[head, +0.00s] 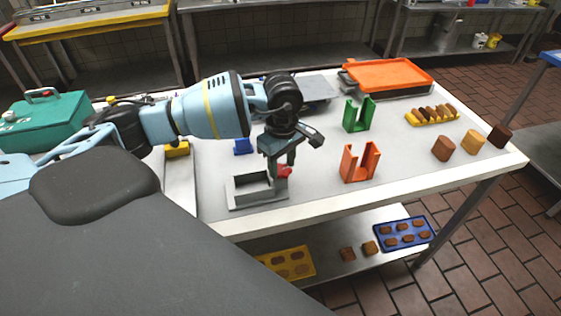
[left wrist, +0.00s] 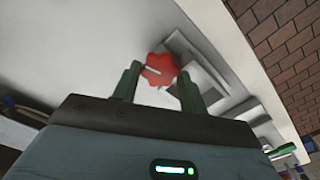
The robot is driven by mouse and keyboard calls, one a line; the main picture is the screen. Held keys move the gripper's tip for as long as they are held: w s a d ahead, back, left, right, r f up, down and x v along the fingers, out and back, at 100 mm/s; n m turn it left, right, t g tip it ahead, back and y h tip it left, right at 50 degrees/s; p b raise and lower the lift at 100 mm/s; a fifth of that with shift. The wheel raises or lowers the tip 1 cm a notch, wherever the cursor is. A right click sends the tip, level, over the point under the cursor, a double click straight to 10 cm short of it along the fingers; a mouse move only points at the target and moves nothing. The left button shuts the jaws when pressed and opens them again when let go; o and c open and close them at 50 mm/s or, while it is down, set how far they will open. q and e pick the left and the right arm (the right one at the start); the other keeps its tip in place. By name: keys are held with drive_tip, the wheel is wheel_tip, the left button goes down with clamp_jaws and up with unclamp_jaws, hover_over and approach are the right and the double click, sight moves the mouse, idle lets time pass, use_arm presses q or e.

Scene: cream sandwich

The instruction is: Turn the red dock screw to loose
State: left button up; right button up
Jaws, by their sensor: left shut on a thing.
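The red dock screw (head: 284,171) sits at the right end of the grey dock frame (head: 233,189) on the table. In the left wrist view it is a red lobed knob (left wrist: 160,69) with a pale line across its face. My left gripper (head: 285,160) points down over the dock, with its fingers on either side of the screw and shut on it. In the left wrist view the two green fingers (left wrist: 156,82) flank the knob. The fingers partly hide the screw in the head view. My right gripper is not in view.
Orange (head: 359,174) and green (head: 357,128) holders stand right of the dock. Brown and tan cylinders (head: 443,149), a yellow rack (head: 434,121) and an orange tray (head: 388,75) lie farther right. A teal toolbox (head: 45,124) stands at left. Below, a shelf holds a blue tray (head: 433,232).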

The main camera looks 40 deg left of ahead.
use_arm(q)
drive_tip(key=n, duration=0.2)
drive_tip(key=n+p, duration=0.1)
drive_tip(key=shift+r+n, duration=0.2)
drive_tip(key=shift+n, duration=0.2)
drive_tip(key=n+p, duration=0.1)
drive_tip(key=n, duration=0.2)
drive_tip(key=shift+n, duration=0.3)
drive_tip(key=n, duration=0.3)
drive_tip(key=shift+f+p, duration=0.1)
drive_tip(key=shift+p, duration=0.25)
drive_tip(key=shift+n, duration=1)
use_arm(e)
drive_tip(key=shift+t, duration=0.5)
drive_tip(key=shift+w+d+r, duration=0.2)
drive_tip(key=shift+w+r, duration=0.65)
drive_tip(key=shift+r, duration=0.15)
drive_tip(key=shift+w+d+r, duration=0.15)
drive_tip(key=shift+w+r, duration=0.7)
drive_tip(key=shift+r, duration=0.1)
use_arm(q)
drive_tip(key=o, duration=1)
drive_tip(key=shift+f, duration=0.1)
drive_tip(key=shift+c, duration=0.2)
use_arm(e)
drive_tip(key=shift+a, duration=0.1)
